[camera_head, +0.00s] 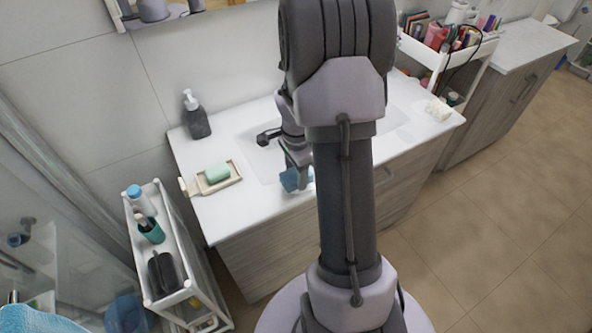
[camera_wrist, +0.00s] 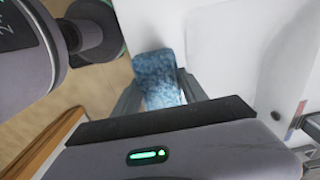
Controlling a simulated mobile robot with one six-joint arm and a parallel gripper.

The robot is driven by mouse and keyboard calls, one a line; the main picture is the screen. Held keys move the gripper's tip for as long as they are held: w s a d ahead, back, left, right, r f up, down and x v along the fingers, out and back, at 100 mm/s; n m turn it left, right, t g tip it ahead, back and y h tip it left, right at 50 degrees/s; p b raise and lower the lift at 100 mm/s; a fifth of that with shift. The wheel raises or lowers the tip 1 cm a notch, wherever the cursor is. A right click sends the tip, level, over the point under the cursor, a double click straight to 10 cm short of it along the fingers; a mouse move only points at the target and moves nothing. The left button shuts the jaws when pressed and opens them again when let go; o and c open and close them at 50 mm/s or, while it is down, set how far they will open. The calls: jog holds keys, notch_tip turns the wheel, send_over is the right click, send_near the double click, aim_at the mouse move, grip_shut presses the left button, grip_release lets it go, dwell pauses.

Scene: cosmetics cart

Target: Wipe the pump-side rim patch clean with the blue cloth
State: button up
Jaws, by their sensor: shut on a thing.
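The blue cloth (camera_head: 290,180) is in my gripper (camera_head: 297,166), low over the front part of the white sink counter, right of the soap dish. In the wrist view the cloth (camera_wrist: 157,72) sits between the two fingers of my gripper (camera_wrist: 160,92), which are shut on it. I cannot tell whether the cloth touches the counter. The dark pump bottle (camera_head: 196,118) with a white top stands upright at the counter's back left. I cannot make out a dirty patch on the rim; my arm hides part of the basin (camera_head: 262,150).
A green soap bar (camera_head: 217,172) lies on a tray (camera_head: 232,181) left of my gripper. The dark faucet (camera_head: 266,137) is close behind it. A white cart (camera_head: 150,292) with bottles stands at the left, and another loaded cart (camera_head: 425,55) at the back right.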

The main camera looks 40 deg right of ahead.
notch_tip(320, 180, down, 2)
jog(key=shift+f+b, duration=0.15)
jog(key=shift+b, duration=0.3)
jog(key=d, duration=0.2)
jog(key=s+d+p, duration=0.1)
jog(key=d, duration=0.2)
jog(key=s+d+r, duration=0.1)
jog(key=d, duration=0.1)
jog(key=shift+d+p, duration=0.35)
jog(key=shift+d, duration=0.05)
jog(key=shift+s+d, duration=0.1)
jog(key=shift+d, duration=0.6)
jog(key=shift+f+b, duration=0.75)
jog(key=shift+f, duration=0.2)
